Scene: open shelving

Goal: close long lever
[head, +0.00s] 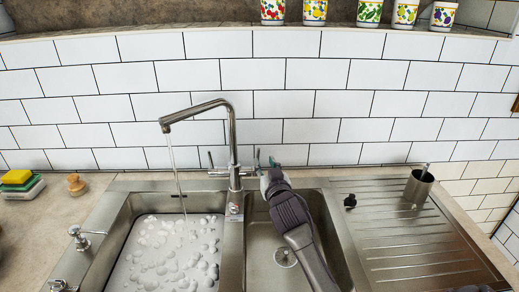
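A steel faucet (232,150) stands between the two sink basins, and water runs from its spout into the left basin. A thin upright lever (211,160) shows on the left of its body. Another thin upright lever (258,157) shows on its right, close to my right gripper. I cannot tell which is the long lever. My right gripper (267,163) is just right of the faucet body, its arm reaching up over the right basin. Its fingers are small and partly hidden, so I cannot tell whether they touch the lever or how far they are apart. My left gripper is out of view.
The left basin (123,218) holds foamy water; the right basin (262,240) shows a drain. A cup (418,187) stands on the drainboard (400,235). Sponges (20,182) and a small brush (76,184) lie at left. A tiled wall is close behind the faucet.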

